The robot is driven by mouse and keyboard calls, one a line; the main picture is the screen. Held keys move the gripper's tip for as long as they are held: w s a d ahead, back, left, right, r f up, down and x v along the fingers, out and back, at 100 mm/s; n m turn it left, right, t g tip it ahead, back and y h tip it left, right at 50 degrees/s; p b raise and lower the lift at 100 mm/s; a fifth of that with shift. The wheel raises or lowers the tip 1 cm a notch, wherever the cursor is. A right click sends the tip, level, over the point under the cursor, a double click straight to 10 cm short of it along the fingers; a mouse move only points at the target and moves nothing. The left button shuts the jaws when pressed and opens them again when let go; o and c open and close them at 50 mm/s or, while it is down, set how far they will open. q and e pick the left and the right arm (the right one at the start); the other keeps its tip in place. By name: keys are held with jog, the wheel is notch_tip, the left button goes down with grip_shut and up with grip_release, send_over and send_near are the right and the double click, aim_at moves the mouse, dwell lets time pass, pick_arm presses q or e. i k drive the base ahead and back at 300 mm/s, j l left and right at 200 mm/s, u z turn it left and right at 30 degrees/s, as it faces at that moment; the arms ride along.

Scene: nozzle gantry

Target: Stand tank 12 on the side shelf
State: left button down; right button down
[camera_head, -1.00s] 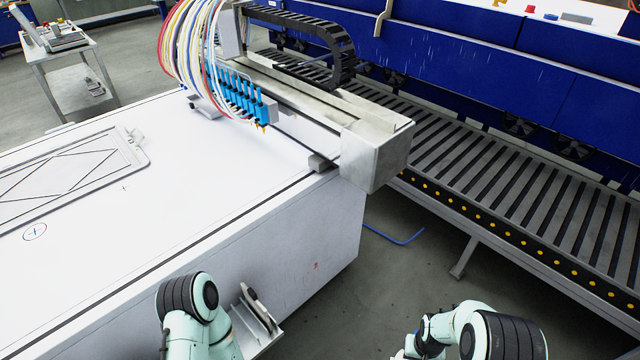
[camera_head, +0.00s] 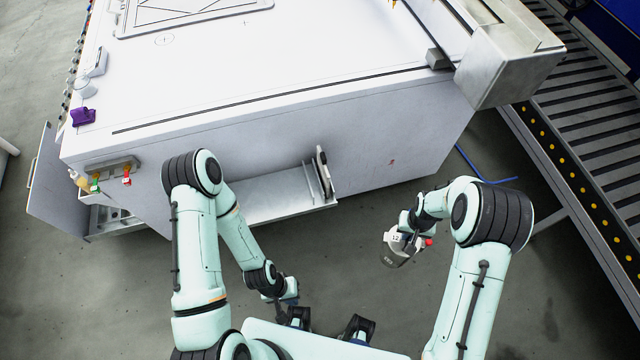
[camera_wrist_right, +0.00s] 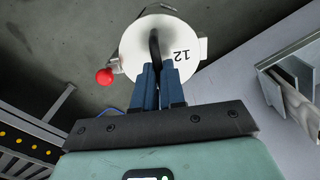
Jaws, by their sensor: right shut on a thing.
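Tank 12 (camera_head: 397,250) is a grey, rounded can with a white top marked 12 and a red knob. It hangs in the air over the floor in the head view. My right gripper (camera_head: 405,231) is shut on it. In the right wrist view, the fingers (camera_wrist_right: 157,80) close on the dark handle on the round white top (camera_wrist_right: 135,47). The side shelf (camera_head: 270,205) is a grey metal ledge low on the white machine's side, left of the tank and apart from it.
An upright, thin, round-edged item (camera_head: 323,167) stands at the shelf's right end beside metal plates. The white machine (camera_head: 400,135) fills the back. A roller conveyor (camera_head: 590,130) runs along the right. The shelf's left and middle look bare.

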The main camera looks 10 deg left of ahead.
aim_at(274, 192)
jog(key=l+u, duration=0.15)
jog(key=u, duration=0.3)
jog(key=k+u, duration=0.1)
jog(key=u, duration=0.35)
